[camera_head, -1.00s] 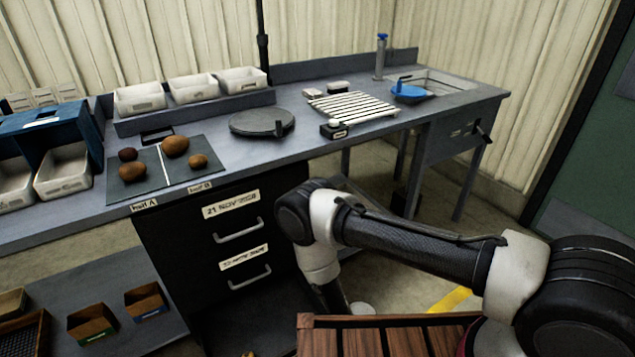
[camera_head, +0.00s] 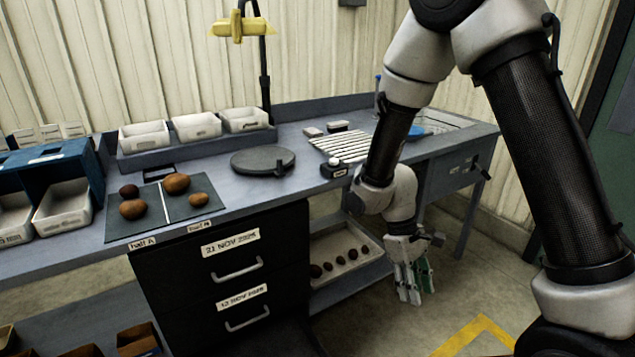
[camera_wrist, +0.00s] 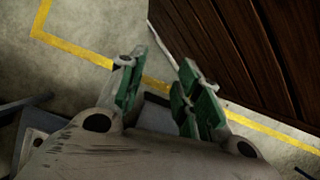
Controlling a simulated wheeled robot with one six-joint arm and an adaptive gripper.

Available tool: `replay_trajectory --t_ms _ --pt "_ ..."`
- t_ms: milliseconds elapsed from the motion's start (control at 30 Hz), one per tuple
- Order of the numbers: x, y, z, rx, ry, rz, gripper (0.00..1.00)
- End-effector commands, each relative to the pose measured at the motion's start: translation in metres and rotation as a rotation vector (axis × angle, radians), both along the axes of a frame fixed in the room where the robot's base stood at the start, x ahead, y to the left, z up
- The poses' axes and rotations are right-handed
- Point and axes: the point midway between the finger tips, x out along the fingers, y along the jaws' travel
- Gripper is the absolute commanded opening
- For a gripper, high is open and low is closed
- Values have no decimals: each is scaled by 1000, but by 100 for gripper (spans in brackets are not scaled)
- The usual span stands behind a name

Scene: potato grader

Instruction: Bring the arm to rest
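My gripper (camera_head: 415,281) hangs pointing down in front of the bench, over the open floor to the right of the black drawer unit. In the wrist view my gripper (camera_wrist: 158,98) shows two green-padded fingers standing apart, with nothing between them but floor. My arm is raised and bent, its upper links on the right of the head view and its forearm dropping in front of the slatted rack.
The grey bench (camera_head: 300,179) carries a dark mat (camera_head: 154,226) with several potatoes, a round turntable (camera_head: 250,163) and a slatted rack (camera_head: 335,147). A tray of potatoes (camera_head: 372,249) sits on the shelf below. Brown slatted wood (camera_wrist: 240,50) is close to the gripper.

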Motion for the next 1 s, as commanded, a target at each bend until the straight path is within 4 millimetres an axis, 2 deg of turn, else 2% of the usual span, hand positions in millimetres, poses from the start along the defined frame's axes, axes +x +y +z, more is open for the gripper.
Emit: replay_trajectory --t_ms 33,100,200,400,600,800,900,1000 --pt "-1 -9 28 10 -29 -54 34" --pt "-7 -23 62 18 -60 -130 34" --pt "-19 -42 107 39 -111 -230 34" --pt "-51 -78 179 113 -250 -399 34" --pt "-76 -109 234 213 -476 -526 34" --pt "-92 -132 277 273 -693 -610 34" --pt "-98 -139 288 282 -755 -638 34" --pt "-101 -144 292 279 -776 -661 34"
